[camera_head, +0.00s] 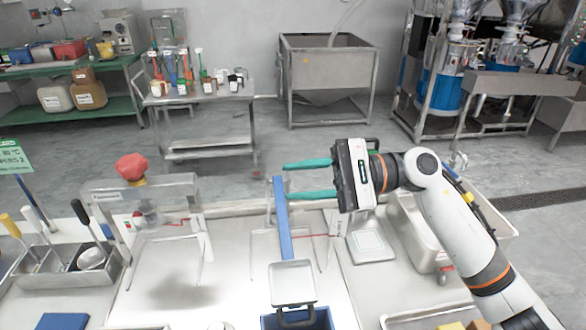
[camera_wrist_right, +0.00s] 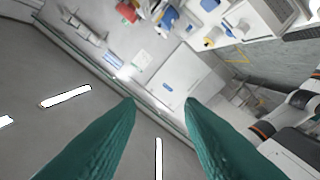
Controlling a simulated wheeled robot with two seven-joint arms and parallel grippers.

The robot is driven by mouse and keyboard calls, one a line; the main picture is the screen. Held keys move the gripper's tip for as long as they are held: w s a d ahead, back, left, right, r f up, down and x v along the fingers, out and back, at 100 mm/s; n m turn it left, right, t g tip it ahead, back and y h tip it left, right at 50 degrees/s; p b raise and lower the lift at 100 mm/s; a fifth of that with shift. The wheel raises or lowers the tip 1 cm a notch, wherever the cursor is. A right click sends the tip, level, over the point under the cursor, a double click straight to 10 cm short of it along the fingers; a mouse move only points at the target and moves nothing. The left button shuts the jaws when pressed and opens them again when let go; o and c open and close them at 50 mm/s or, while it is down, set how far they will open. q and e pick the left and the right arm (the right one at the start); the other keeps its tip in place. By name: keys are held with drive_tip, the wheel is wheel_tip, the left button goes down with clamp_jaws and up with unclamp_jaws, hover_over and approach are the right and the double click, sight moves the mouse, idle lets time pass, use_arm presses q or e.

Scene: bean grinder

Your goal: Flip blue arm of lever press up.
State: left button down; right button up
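The blue arm (camera_head: 283,225) of the lever press shows in the middle of the head view as a long flat bar. Its far end appears close to my right fingertips, and its near end meets a pale square plate (camera_head: 292,284). I cannot tell its exact tilt. My right gripper (camera_head: 288,180) reaches in from the right with two teal fingers spread apart, one above the other. The bar's far end looks level with the gap, just left of the tips; contact cannot be told. In the right wrist view the open fingers (camera_wrist_right: 160,102) have nothing visible between them. My left gripper is out of view.
A red-knobbed device (camera_head: 132,168) stands on the table at left, beside a metal tool bin (camera_head: 68,268). A small scale (camera_head: 369,243) and a metal tray (camera_head: 415,232) lie right of the press. A side table (camera_head: 200,95) and steel hopper (camera_head: 328,65) stand behind.

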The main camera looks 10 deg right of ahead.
drive_tip(key=shift+a, duration=0.85)
drive_tip(key=shift+c, duration=0.5)
clamp_jaws()
idle(0.3)
